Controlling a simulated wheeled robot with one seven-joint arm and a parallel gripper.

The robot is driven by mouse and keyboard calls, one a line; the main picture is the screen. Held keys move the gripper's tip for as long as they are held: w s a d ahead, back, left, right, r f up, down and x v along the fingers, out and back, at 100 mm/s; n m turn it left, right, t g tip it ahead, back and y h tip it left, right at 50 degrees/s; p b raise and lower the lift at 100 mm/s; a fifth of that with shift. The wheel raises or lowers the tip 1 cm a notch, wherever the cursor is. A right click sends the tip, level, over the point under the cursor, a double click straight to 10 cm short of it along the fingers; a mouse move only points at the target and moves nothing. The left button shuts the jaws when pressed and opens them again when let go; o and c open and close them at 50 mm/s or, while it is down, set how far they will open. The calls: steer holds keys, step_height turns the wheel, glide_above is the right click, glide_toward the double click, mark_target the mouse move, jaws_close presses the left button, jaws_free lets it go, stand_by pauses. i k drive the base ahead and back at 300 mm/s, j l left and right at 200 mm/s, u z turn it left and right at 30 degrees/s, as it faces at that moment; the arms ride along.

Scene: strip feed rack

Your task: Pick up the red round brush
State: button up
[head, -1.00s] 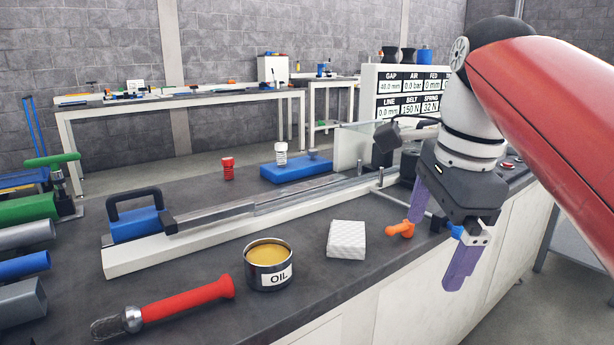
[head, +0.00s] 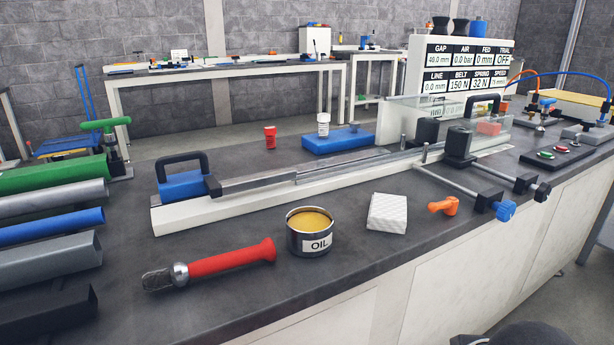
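The red round brush (head: 232,260) lies on the dark bench top near its front edge, left of the oil tin. Its red handle flares at the right end. A metal collar joins it to a grey-brown bristle head at the left end. Nothing touches the brush, and it shows in full. My gripper is not in view.
The open oil tin (head: 310,232) stands close to the right end of the brush. A white pad (head: 388,212) lies further right. The feed rail (head: 260,196) runs behind. Several pipes and bars (head: 52,205) lie at left. The bench is bare around the bristle head.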

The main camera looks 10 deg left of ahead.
mark_target(179, 274)
steer(key=j+u, duration=0.15)
steer(key=u, duration=0.25)
steer(key=j+u, duration=0.15)
steer(key=u, duration=0.25)
steer(key=j+u, duration=0.1)
steer(key=u, duration=0.3)
